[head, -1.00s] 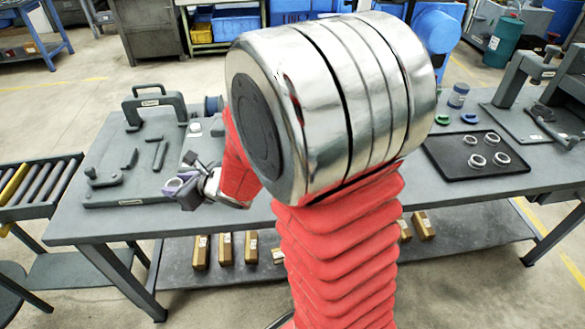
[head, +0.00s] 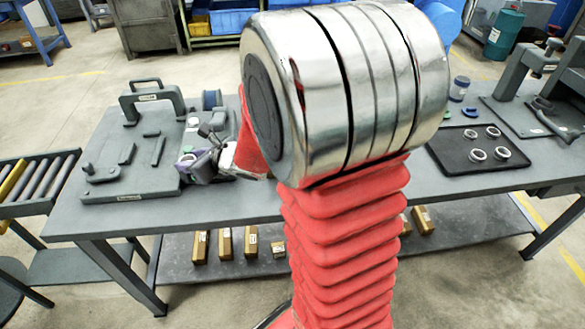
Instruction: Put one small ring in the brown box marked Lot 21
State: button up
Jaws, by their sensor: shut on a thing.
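My gripper (head: 187,162) is in the head view above the left part of the workbench, at the right edge of a grey fixture plate. It is shut on a small ring, which is mostly hidden by the jaws. Several small rings (head: 477,154) lie on a black tray (head: 455,168) on the right of the bench. Brown boxes (head: 251,243) with white labels stand on the shelf under the bench. Their labels are too small to read, so I cannot tell which is Lot 21.
The grey fixture plate (head: 120,192) carries a handled frame (head: 152,94) and loose grey parts. A roller conveyor (head: 38,188) stands at the left. A jar (head: 459,88) stands behind the tray. My large arm joint hides the middle of the bench.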

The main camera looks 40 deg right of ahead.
jog(key=s+d+r, duration=0.2)
jog(key=s+d, duration=0.2)
jog(key=d, duration=0.5)
jog(key=s+d+r+m+h, duration=0.1)
jog(key=s+d, duration=0.2)
jog(key=d, duration=0.5)
jog(key=s+d+r+m+h, duration=0.1)
jog(key=s+d, duration=0.3)
jog(key=d, duration=0.5)
jog(key=shift+s+d+r, duration=0.3)
jog(key=shift+d+r, duration=0.05)
jog(key=shift+r, duration=0.45)
notch_tip(320, 180, down, 6)
jog(key=shift+f, duration=0.15)
jog(key=shift+f, duration=1.9)
jog(key=shift+f, duration=0.6)
jog(key=o, duration=0.8)
